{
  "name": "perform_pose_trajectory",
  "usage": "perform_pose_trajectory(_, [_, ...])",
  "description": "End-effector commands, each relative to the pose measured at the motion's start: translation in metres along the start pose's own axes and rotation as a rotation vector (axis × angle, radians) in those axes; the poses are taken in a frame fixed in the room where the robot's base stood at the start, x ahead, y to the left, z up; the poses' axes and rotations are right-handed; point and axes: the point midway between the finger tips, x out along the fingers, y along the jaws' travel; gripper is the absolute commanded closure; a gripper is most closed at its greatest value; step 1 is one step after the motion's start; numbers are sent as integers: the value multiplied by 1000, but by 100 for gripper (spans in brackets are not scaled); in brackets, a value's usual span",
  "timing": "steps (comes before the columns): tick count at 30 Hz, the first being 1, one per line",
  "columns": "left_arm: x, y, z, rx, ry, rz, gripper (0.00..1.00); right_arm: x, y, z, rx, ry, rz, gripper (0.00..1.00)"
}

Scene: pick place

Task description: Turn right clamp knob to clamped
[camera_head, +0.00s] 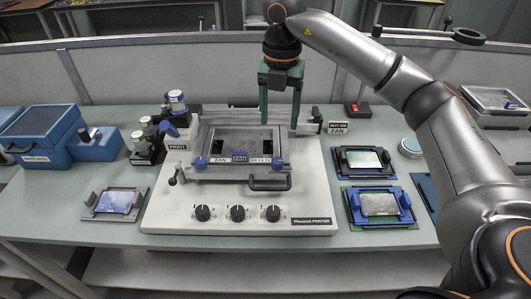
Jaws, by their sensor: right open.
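The printer (240,195) stands mid-table with a grey metal frame (226,177) on top. The right clamp knob (277,163) is a small blue knob at the frame's front right corner. A matching left clamp knob (200,163) is at the front left. Which way either knob is turned is too small to tell. My right gripper (280,122) is open, its two green fingers pointing down over the back right of the frame, behind the right knob in the picture. It appears empty and apart from the knob. My left gripper is not in view.
Black dials (238,213) line the printer's front, and a black handle (269,183) sticks out below the right knob. Ink bottles (147,135) and a blue box (42,135) stand left. Trays (364,162) with boards lie right. A red switch (357,109) is behind.

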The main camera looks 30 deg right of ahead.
Motion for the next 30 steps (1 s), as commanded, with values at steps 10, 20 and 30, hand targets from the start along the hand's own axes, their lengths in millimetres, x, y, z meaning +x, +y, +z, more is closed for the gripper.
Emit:
perform_pose_trajectory(10, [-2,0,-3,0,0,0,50,54,-2,0,1,2,-8,34])
perform_pose_trajectory(20, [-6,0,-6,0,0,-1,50,110,-1,0,-1,1,-4,34])
perform_pose_trajectory(30, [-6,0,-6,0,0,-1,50,124,0,0,-2,-1,-1,34])
